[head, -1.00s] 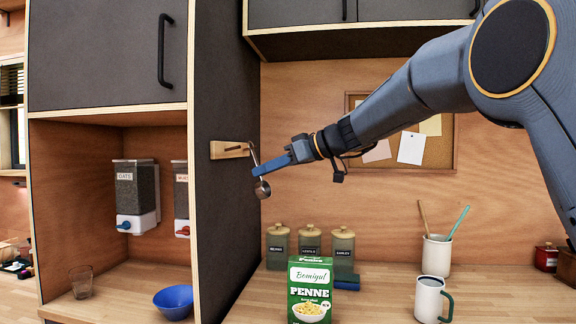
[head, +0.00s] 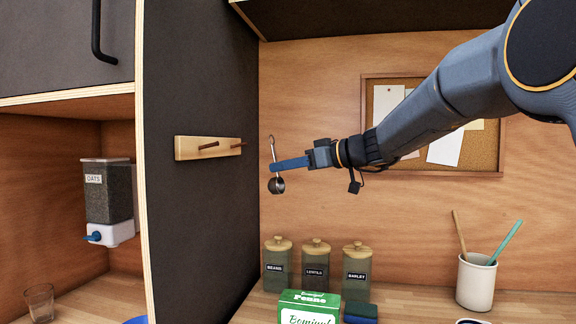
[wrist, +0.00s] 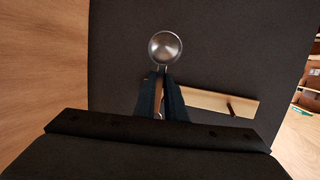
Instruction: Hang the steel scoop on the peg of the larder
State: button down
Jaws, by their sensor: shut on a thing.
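The steel scoop (head: 276,184) hangs bowl-down from my gripper (head: 278,166), which is shut on its handle. The hooked top of the handle rises above the fingers. In the wrist view, the scoop's bowl (wrist: 165,47) shows just beyond the fingertips of my gripper (wrist: 163,78). A pale wooden rail (head: 186,148) with dark pegs is fixed to the dark side panel of the larder (head: 198,230). One peg (head: 209,146) sticks out near its middle, another (head: 238,145) nearer its right end. The scoop is to the right of the rail in the head view, apart from both pegs.
Below stand several lidded canisters (head: 316,265), a green penne box (head: 307,308) and a utensil crock (head: 476,283) on the counter. A cork board (head: 486,150) is on the back wall behind my arm. An oats dispenser (head: 108,195) hangs in the left bay.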

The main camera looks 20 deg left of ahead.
jog(key=s+a+f+p, duration=0.1)
jog(key=a+p, duration=0.5)
jog(key=a, duration=0.3)
jog(key=shift+f, duration=0.15)
dwell(0.9)
jog(key=shift+a+f+b, duration=0.1)
jog(key=shift+a+b, duration=0.15)
jog(key=shift+b, duration=0.2)
jog(key=shift+s+a+f+b, duration=0.1)
jog(key=shift+b, duration=0.9)
jog(key=c, duration=1.7)
grip_release()
jog(key=shift+c, duration=0.2)
